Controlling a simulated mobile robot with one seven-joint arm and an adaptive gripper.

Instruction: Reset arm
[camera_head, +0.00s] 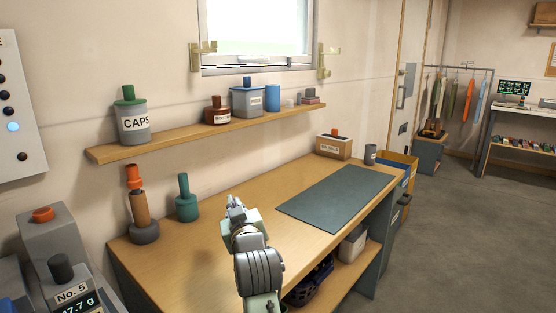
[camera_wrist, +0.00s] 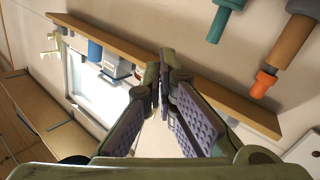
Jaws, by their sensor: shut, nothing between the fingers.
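My gripper (camera_head: 235,203) is raised above the wooden workbench (camera_head: 185,258), in front of the wall shelf and left of the dark mat. It holds nothing. In the wrist view my gripper (camera_wrist: 166,64) shows its two purple-padded fingers with their tips brought together and nothing between them. The wrist view is tilted, and the shelf (camera_wrist: 232,100) runs diagonally behind the fingers. My arm hides part of the bench's front.
A teal bottle (camera_head: 187,205) and a brown bottle with an orange top (camera_head: 139,210) stand at the bench's left. The wall shelf (camera_head: 185,139) holds a CAPS jar (camera_head: 132,124) and several containers. A mat (camera_head: 335,197) covers the bench's right; floor (camera_head: 450,230) is open beyond.

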